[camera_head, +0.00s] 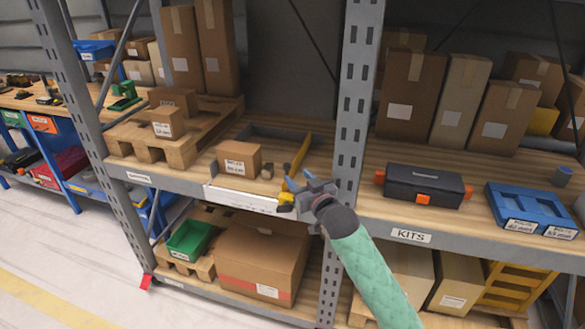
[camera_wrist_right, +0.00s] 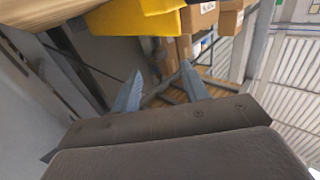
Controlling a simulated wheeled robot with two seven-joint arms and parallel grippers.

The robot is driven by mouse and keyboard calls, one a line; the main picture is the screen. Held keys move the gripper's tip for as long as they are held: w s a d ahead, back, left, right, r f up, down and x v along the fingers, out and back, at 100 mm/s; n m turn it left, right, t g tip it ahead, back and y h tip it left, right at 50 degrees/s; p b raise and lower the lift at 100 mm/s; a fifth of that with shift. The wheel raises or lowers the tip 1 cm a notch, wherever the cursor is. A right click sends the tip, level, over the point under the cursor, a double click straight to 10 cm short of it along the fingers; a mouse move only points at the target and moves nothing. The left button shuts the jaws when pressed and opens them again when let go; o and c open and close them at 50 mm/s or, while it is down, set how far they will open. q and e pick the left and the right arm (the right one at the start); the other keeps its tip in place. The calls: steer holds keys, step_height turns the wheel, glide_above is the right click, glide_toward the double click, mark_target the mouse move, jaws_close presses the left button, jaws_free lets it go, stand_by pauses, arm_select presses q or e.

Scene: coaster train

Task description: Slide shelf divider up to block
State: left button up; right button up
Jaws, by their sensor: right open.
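A yellow shelf divider (camera_head: 300,155) stands on the middle shelf, running front to back, with a yellow front part (camera_head: 287,198) at the shelf edge. My right gripper (camera_head: 298,184) is at the shelf's front edge, close to the divider's front end. In the right wrist view its two fingers (camera_wrist_right: 160,88) are apart with nothing between them. A yellow surface, likely the divider (camera_wrist_right: 135,18), lies beyond them. Whether they touch is unclear. My left gripper is out of view.
A grey upright post (camera_head: 352,100) stands just right of my right gripper. A pallet with boxes (camera_head: 180,150) is to the left. A dark toolbox (camera_head: 423,186) and blue tray (camera_head: 530,210) are on the right bay. A white label strip (camera_head: 240,199) runs along the shelf front.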

mark_target(289, 168)
steer(key=x, duration=0.4)
steer(key=shift+w+a+p, duration=0.15)
steer(key=shift+w+p, duration=0.1)
steer(key=shift+p, duration=0.15)
steer(key=shift+w+a, duration=0.2)
steer(key=shift+w, duration=0.15)
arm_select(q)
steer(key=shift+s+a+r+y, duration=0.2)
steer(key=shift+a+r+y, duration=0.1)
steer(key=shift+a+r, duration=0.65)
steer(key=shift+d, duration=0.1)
